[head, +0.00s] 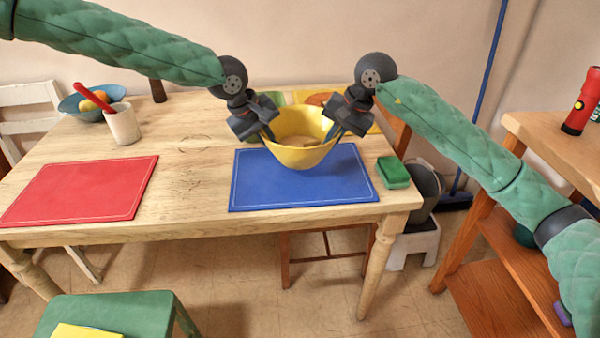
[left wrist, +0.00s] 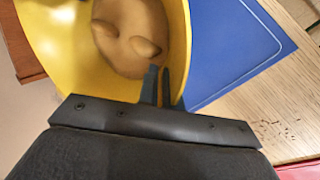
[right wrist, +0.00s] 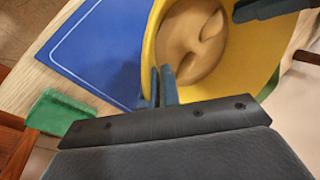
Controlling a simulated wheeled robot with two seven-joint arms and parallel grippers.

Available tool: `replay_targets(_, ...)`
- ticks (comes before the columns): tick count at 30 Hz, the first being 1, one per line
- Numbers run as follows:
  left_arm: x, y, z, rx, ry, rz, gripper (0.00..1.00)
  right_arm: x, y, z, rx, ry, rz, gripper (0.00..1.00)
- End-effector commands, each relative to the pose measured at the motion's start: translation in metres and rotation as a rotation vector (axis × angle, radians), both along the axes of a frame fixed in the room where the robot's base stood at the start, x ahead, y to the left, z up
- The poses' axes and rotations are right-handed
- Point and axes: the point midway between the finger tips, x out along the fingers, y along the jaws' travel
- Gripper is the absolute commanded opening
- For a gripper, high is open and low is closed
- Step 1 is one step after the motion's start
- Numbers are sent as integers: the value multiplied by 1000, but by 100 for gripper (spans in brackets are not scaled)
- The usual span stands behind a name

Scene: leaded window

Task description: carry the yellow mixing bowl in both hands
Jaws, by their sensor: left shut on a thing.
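The yellow mixing bowl (head: 300,155) is upright over the blue mat (head: 340,190), with tan contents inside. I cannot tell whether its base touches the mat. My left gripper (head: 268,133) is shut on the left side of its rim. My right gripper (head: 332,132) is at the right side of the rim, its fingers close together with the bowl wall between them. The bowl wall also shows in the left wrist view (left wrist: 50,50) and in the right wrist view (right wrist: 245,60), with the tan contents in it.
A green sponge (head: 393,172) lies right of the mat near the table's edge. A red mat (head: 80,190), a white cup (head: 123,124) and a blue bowl (head: 78,108) are on the left. A wooden shelf unit (head: 545,130) stands right, a green stool (head: 110,310) in front.

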Motion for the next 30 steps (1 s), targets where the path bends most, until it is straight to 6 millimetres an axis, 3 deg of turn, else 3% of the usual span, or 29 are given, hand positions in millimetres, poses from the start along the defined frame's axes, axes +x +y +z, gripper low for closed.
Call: replay_targets(30, 2, 6, -39, 7, 2, 9, 0, 1, -5, -35, -5, -2, -6, 0)
